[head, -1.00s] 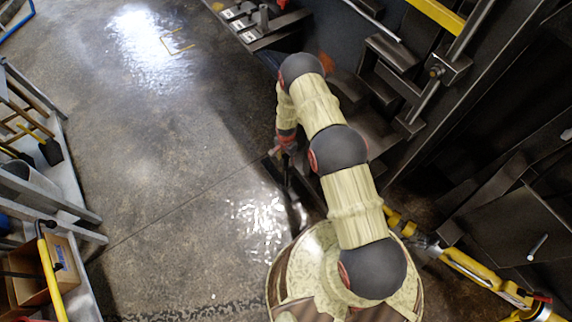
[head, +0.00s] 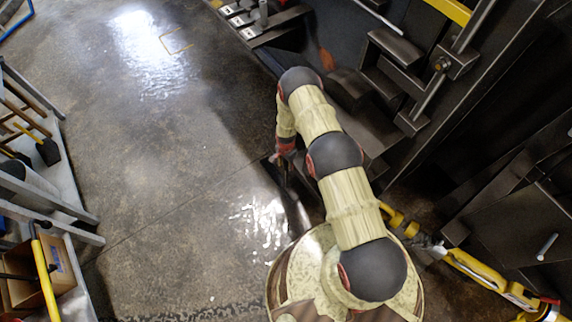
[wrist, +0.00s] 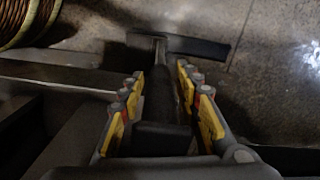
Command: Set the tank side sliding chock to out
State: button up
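My gripper (head: 283,160) is low beside the dark machine, at the end of my bent arm. In the wrist view its two yellow fingers (wrist: 160,72) stand apart on either side of a dark bar (wrist: 160,95). A gap shows at the left finger; the right finger is very close to the bar, and I cannot tell whether it touches. The bar leads to a dark crosspiece (wrist: 195,48) near the floor. I cannot tell for sure whether this bar belongs to the tank side sliding chock. In the head view my arm and the shadow hide most of that spot.
The dark machine frame (head: 395,75) with blocks and rods fills the right side. A yellow jointed bar (head: 480,272) lies at lower right. A shelf cart (head: 85,232) with a cardboard box (head: 62,262) stands at left. The concrete floor (head: 150,150) between is clear.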

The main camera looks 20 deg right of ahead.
grip_shut()
dwell(0.6)
